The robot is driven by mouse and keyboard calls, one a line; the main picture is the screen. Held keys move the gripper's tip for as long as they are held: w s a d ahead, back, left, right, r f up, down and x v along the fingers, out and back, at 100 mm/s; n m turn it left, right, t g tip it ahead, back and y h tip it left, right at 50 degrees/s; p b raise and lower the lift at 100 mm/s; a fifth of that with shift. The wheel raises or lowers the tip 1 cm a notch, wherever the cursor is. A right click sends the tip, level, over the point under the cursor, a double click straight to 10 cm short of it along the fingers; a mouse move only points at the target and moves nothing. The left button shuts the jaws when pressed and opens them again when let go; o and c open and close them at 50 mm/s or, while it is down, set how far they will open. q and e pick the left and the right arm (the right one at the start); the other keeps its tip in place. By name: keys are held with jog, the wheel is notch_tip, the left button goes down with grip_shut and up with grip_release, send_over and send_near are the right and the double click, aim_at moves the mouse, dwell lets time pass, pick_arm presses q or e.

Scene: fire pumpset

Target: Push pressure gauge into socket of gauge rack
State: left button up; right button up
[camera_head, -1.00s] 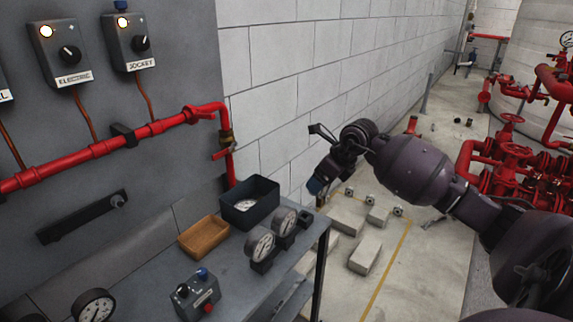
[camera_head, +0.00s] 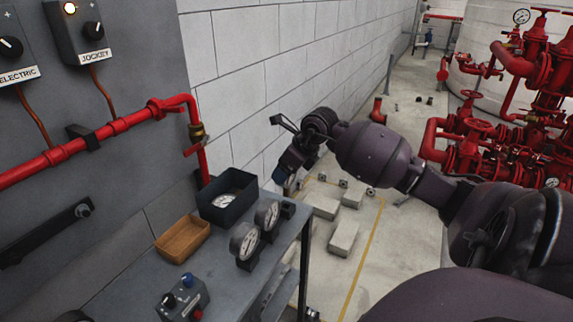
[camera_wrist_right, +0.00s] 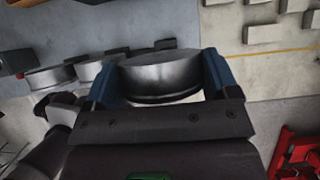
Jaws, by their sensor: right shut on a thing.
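On the table two gauges, a nearer one (camera_head: 244,241) and a farther one (camera_head: 267,216), stand upright in dark blocks that look like the gauge rack. A small dark block (camera_head: 288,209) without a gauge stands beside the farther one. In the head view the held gauge cannot be made out. My left gripper is not in view.
A black bin (camera_head: 226,207) with a gauge inside and a wooden tray (camera_head: 182,240) stand on the table (camera_head: 228,283). A control box (camera_head: 183,299) is nearer. Grey blocks (camera_head: 343,238) lie on the floor. Red piping (camera_head: 100,143) runs along the panel.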

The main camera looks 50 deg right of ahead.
aim_at(291, 182)
jog(key=shift+f, duration=0.6)
jog(key=shift+f+b, duration=0.5)
jog(key=shift+f, duration=0.7)
jog(key=shift+f+b, duration=0.5)
jog(key=shift+f, duration=0.9)
jog(key=o, duration=0.9)
